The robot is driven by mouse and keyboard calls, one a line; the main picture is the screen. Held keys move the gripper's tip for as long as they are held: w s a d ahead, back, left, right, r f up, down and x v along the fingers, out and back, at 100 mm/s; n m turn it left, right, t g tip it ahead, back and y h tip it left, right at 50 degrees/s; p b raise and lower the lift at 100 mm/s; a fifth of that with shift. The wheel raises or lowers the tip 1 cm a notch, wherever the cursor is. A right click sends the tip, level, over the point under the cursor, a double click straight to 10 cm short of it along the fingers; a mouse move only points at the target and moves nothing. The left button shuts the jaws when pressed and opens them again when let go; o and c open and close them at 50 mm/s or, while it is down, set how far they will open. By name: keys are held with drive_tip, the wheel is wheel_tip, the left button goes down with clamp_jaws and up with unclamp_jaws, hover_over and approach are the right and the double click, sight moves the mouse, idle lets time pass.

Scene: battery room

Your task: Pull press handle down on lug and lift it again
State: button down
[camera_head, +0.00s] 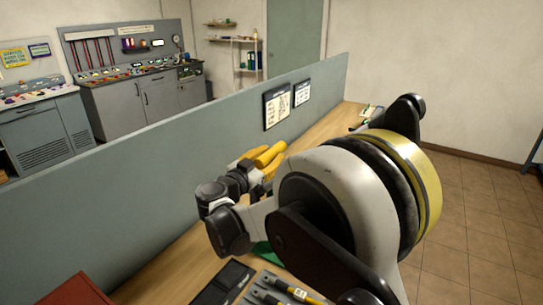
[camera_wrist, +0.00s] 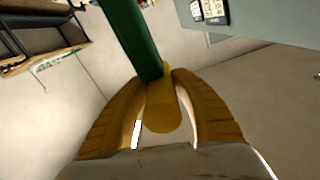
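The press handle shows in the wrist view as a green bar (camera_wrist: 133,38) with a yellow grip (camera_wrist: 163,110) at its end. My gripper (camera_wrist: 163,78) has its two yellow-brown fingers on either side of the grip, with their tips closed against it. In the head view my gripper (camera_head: 262,162) is above the workbench, and the bright yellow grip (camera_head: 271,154) shows at it. My arm hides most of the press. A small green part (camera_head: 266,252) shows below the arm. The lug and the press jaws cannot be seen.
The wooden workbench (camera_head: 180,265) runs along a grey-blue partition (camera_head: 130,200) with two posted sheets. Tiled floor (camera_head: 480,235) is free at the right.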

drive_tip(key=w+a, duration=0.1)
drive_tip(key=a, duration=0.2)
drive_tip(key=shift+w+f, duration=0.2)
drive_tip(key=shift+w, duration=0.2)
drive_tip(key=c, duration=1.1)
unclamp_jaws()
drive_tip(key=shift+w+a, duration=0.1)
drive_tip(key=shift+o, duration=0.2)
drive_tip(key=v, duration=1.2)
drive_tip(key=shift+f, duration=0.1)
